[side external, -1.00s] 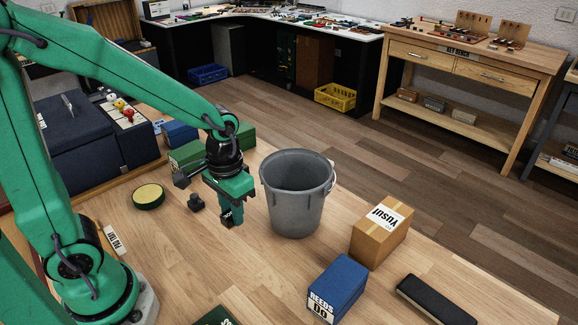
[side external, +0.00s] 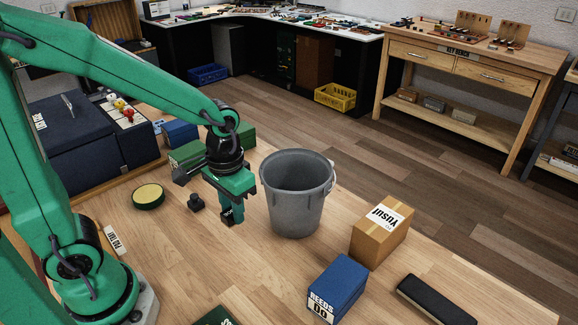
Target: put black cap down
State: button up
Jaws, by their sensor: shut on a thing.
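My gripper (side external: 230,215) is just left of the grey bucket (side external: 297,205), low over the wooden table, pointing down. Its jaws are shut on a small dark piece (side external: 227,213), which looks like the black cap. The fingers hide most of it, and I cannot tell whether it touches the table. Another small black piece (side external: 196,203) sits on the table to the left of my gripper.
A round tin (side external: 148,195) with a yellowish top lies to the left. Green boxes (side external: 188,155) stand behind my gripper. A cardboard box (side external: 381,235), a blue box (side external: 337,288) and a long black case (side external: 436,300) are to the right. Bare table lies in front.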

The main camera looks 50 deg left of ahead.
notch_tip(320, 180, up, 15)
jog(key=w+d+n, duration=0.2)
jog(key=w+n, duration=0.2)
jog(key=w, duration=0.4)
jog(key=w+d+n, duration=0.3)
jog(key=w+n, duration=0.2)
jog(key=w, duration=0.2)
notch_tip(320, 180, down, 15)
jog(key=shift+a+f, duration=0.2)
jog(key=shift+a, duration=0.05)
dwell(1.1)
jog(key=shift+f, duration=0.65)
jog(key=o, duration=0.9)
jog(key=shift+o, duration=0.2)
jog(key=shift+r, duration=0.2)
notch_tip(320, 180, up, 13)
jog(key=shift+s, duration=0.1)
dwell(0.5)
